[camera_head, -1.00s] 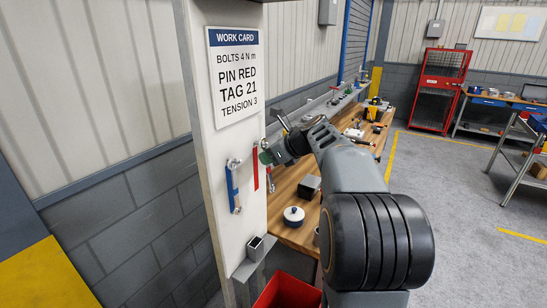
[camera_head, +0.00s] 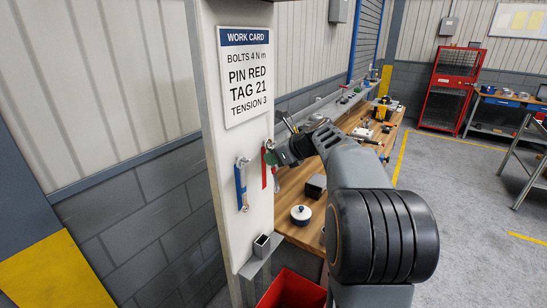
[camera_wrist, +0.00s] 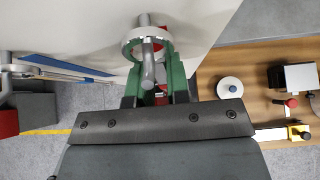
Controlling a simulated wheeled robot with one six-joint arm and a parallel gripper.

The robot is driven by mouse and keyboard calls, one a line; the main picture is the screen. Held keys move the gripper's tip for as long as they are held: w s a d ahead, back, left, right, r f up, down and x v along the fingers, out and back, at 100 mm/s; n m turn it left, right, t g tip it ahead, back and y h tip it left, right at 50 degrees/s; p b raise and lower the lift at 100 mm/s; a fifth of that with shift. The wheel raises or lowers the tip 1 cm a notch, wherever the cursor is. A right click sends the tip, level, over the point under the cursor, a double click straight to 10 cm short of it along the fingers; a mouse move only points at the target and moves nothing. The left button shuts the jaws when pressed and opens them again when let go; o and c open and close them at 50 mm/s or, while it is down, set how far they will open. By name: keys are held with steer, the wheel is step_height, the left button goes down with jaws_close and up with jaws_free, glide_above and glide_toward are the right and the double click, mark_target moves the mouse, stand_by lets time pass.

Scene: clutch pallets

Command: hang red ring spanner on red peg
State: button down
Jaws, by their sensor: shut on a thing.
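The red ring spanner (camera_head: 264,168) hangs down along the white board, with my gripper (camera_head: 269,154) at its upper end. In the wrist view my green fingers (camera_wrist: 155,88) are shut on the spanner just below its pale ring (camera_wrist: 131,42). A grey metal peg (camera_wrist: 148,62) shows in the ring's opening and the ring appears to be around it. Some red shows behind the ring and between the fingers. Whether the ring touches the board is not clear. The spanner's lower end is partly hidden.
A blue spanner (camera_head: 240,186) hangs on the board (camera_head: 228,150) to the left, also in the wrist view (camera_wrist: 65,68). A work card (camera_head: 246,75) is above. A grey square holder (camera_head: 262,246) and red bin (camera_head: 292,290) are below. A white round pot (camera_head: 300,215) stands on the bench.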

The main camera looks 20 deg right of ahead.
steer(key=c, duration=1)
jaws_free()
steer(key=b+v, duration=0.2)
steer(key=v, duration=1.2)
